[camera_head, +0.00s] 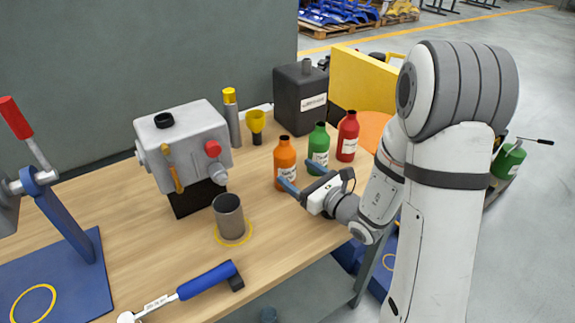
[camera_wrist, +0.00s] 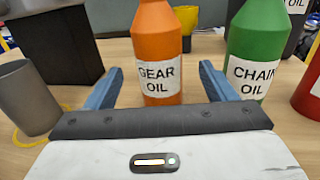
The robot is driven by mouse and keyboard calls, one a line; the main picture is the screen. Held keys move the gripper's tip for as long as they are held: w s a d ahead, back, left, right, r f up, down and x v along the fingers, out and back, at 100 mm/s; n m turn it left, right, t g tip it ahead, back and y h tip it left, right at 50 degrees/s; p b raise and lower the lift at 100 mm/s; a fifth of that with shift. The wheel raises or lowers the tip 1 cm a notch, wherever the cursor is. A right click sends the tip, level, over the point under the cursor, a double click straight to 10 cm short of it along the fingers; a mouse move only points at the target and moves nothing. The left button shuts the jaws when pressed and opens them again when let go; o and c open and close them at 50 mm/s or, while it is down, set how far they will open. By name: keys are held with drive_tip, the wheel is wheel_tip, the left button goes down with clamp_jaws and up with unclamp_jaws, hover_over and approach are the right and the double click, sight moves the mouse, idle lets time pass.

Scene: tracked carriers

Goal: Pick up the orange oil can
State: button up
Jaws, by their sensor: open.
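The orange oil can (camera_head: 285,164) stands upright on the wooden table, left of a green bottle. In the wrist view the orange oil can (camera_wrist: 158,50) shows a white label reading "GEAR OIL". My gripper (camera_head: 296,180) is open in front of it. In the wrist view the blue fingers of my gripper (camera_wrist: 158,85) are apart, one to each side of the can's lower part. I cannot tell whether the can is between the tips or just beyond them. The can's top is cut off in the wrist view.
A green "CHAIN OIL" bottle (camera_wrist: 257,50) stands close beside my right finger. A red bottle (camera_head: 348,137) is farther right. A grey metal cup (camera_head: 229,215) stands to the left, and a grey machine (camera_head: 185,140) behind it.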

sight(280, 161)
drive_tip(key=x, duration=0.7)
drive_tip(key=shift+w+a+f, duration=0.1)
drive_tip(key=shift+a, duration=0.05)
drive_tip(key=c, duration=1.2)
